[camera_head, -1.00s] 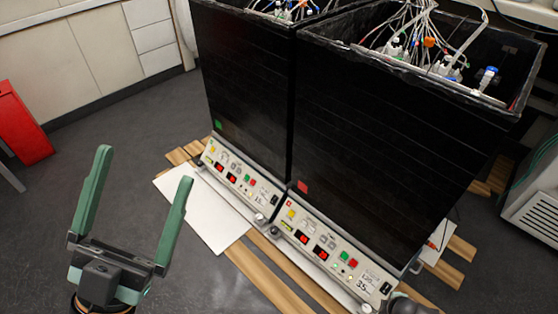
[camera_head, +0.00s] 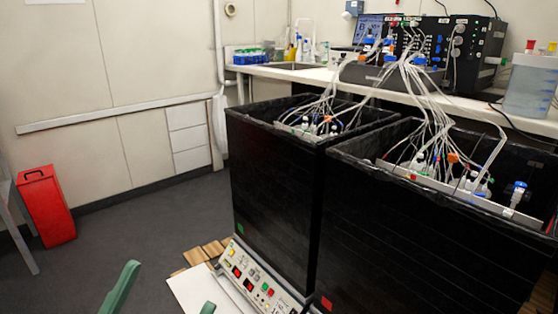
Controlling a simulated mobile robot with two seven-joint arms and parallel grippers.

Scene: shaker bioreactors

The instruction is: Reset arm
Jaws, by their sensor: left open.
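My left gripper (camera_head: 164,300) shows at the bottom edge of the head view. Only the tips of its two green fingers are in the picture, held wide apart with nothing visible between them. It is over the floor and the white sheet, to the left of the shaker bioreactors and apart from them. The left black shaker box (camera_head: 272,195) and the right black shaker box (camera_head: 420,255) stand side by side, open at the top. Bottles with caps and tubes show inside both. My right gripper is not in the picture.
A control panel (camera_head: 250,280) with buttons and red displays sits at the left box's foot. A red case (camera_head: 46,207) stands on the floor at left. A white bench (camera_head: 320,76) with electronics and a clear tank (camera_head: 530,88) runs behind. The grey floor (camera_head: 140,235) at left is clear.

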